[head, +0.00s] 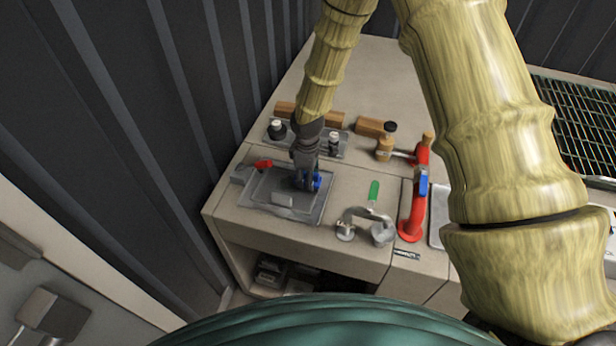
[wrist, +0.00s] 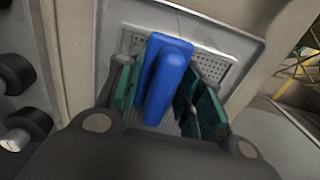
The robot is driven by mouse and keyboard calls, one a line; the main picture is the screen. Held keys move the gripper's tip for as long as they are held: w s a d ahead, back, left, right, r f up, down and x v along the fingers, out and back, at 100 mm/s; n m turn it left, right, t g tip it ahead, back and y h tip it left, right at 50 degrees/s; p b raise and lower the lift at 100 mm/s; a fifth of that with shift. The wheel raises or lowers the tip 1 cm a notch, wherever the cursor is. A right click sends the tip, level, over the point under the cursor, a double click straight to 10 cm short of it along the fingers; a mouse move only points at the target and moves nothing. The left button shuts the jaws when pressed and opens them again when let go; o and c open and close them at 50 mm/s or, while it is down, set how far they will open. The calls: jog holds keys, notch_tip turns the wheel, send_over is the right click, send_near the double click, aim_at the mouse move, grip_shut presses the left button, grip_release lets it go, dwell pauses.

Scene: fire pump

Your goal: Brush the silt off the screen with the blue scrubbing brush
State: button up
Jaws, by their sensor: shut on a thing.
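My gripper (head: 308,180) is shut on the blue scrubbing brush (head: 317,182), which sits between the fingers in the wrist view (wrist: 165,75). The brush is over the shallow grey tray (head: 255,199) at the left end of the bench. In the wrist view a perforated light grey screen (wrist: 215,66) lies in a recess beneath the brush. The brush and fingers hide part of it. I cannot tell whether the bristles touch the screen, and silt is not clearly visible.
A red-handled item (head: 263,164) lies at the tray's back edge. Behind stand dark knobs (head: 277,130) and wooden blocks (head: 370,127). A dark corrugated wall (head: 130,100) closes the left side.

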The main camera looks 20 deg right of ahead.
jog(key=shift+f, duration=0.4)
jog(key=shift+a, duration=0.1)
jog(key=shift+w+a+r, duration=0.1)
jog(key=shift+w+a, duration=0.45)
jog(key=shift+a, duration=0.2)
jog(key=shift+w+a, duration=0.5)
jog(key=shift+a, duration=0.2)
jog(key=shift+w+a, duration=0.55)
jog(key=shift+a, duration=0.25)
jog(key=shift+w+a, duration=0.5)
jog(key=shift+a, duration=0.25)
jog(key=shift+w+a+r+b, duration=0.2)
jog(key=shift+w+a, duration=0.15)
jog(key=shift+a, duration=0.35)
jog(key=shift+w+a+r+b, duration=0.15)
jog(key=shift+w+a, duration=0.2)
jog(key=shift+a, duration=0.35)
jog(key=shift+r, duration=0.15)
jog(key=shift+s+d+f+p, duration=0.2)
jog(key=shift+s+d+p, duration=0.1)
jog(key=shift+d, duration=0.3)
jog(key=shift+s+f, duration=0.2)
jog(key=shift+s, duration=0.25)
jog(key=shift+p, duration=0.3)
